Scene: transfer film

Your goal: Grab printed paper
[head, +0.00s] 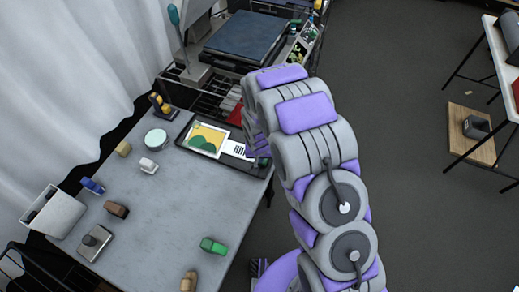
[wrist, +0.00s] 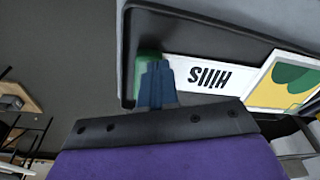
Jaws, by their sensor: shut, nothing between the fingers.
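A white sheet with bold black print (wrist: 208,74) lies in a dark tray (wrist: 185,30); in the head view the white sheet (head: 237,149) is at the tray's right part. A white-bordered picture in yellow and green (head: 207,139) adjoins it, and this picture (wrist: 293,85) also shows at the right of the wrist view. My gripper (wrist: 155,80) has its blue fingers together and empty, over the sheet's left end. A small green thing (wrist: 147,65) is partly hidden behind the fingers. In the head view my arm hides most of my gripper.
The grey table (head: 180,215) holds several small blocks and tools, including a green one (head: 213,246) near its right edge and a round white-topped dish (head: 155,138). A dark rack and press (head: 245,35) stand behind the tray. Open floor (head: 420,200) lies to the right.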

